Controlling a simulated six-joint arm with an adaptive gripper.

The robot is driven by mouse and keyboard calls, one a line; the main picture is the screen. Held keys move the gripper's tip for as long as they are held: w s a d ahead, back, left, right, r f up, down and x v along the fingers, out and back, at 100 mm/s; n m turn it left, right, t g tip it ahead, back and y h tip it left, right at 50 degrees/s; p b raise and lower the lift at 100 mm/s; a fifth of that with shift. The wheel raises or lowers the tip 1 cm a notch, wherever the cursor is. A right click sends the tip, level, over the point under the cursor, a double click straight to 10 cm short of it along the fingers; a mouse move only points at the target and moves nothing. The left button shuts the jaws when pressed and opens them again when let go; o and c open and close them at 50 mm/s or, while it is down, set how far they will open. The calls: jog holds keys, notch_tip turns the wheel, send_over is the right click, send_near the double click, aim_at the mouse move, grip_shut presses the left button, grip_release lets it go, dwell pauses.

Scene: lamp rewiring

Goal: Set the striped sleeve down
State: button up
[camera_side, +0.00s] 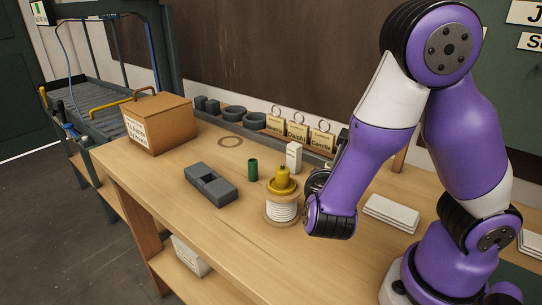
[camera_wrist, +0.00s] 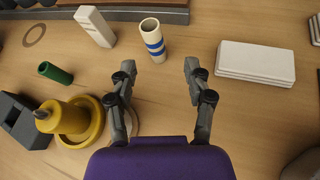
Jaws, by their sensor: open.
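The striped sleeve (camera_wrist: 152,38), a white tube with blue bands, stands on the wooden table in the wrist view, its open top end showing. My gripper (camera_wrist: 159,72) is open, with its two fingertips apart and nothing between them. The sleeve is just beyond the fingertips, nearer the left one, and looks clear of both. In the side view the sleeve is hidden behind my arm, and my gripper is mostly hidden too.
A white block (camera_side: 294,157), a green tube (camera_side: 253,169), a yellow-topped spool (camera_side: 282,207) and a grey slotted block (camera_side: 211,184) stand left of my gripper. White slabs (camera_wrist: 255,62) lie to its right. A cardboard box (camera_side: 159,124) sits at the far left.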

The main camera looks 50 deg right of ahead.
jog(key=s+a+r+m+y, duration=0.1)
jog(key=a+r+m+y, duration=0.3)
jog(key=m, duration=0.6)
jog(key=s+a+r+m+t+y, duration=0.1)
jog(key=a+r+m+y, duration=0.3)
jog(key=m+y, duration=0.4)
jog(key=shift+s+a+r+m, duration=0.2)
jog(key=shift+s+r+m, duration=0.5)
jog(key=shift+m, duration=0.5)
